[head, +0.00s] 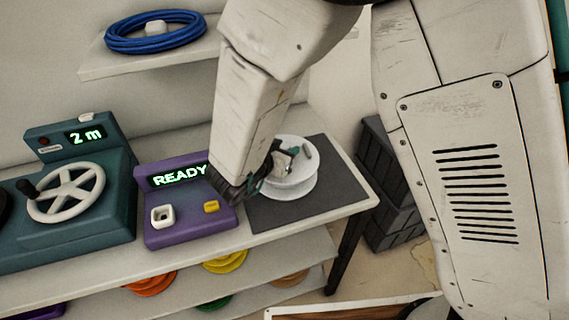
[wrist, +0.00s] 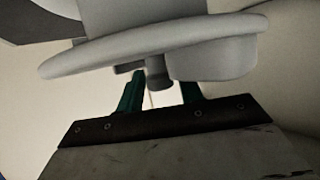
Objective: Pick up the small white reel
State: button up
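The small white reel (head: 297,184) sits on a dark grey mat (head: 325,205) at the right end of the table. A small grey peg shows on its top. In the wrist view the reel (wrist: 120,48) fills the upper part, with its pale flange tilted across the picture and a darker grey peg (wrist: 158,76) below it. My gripper (head: 262,178) is at the left side of the reel in the head view. In the wrist view its teal fingers (wrist: 159,96) stand apart with a bright gap between them. The reel hides the fingertips, so contact is unclear.
A purple box reading READY (head: 185,225) stands just left of the mat. A teal machine with a white handwheel (head: 68,192) is further left. Blue cable (head: 155,32) lies on the upper shelf. Coloured reels (head: 225,261) are below. Dark crates (head: 388,190) stand right of the table.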

jog(key=shift+w, duration=0.1)
grip_shut()
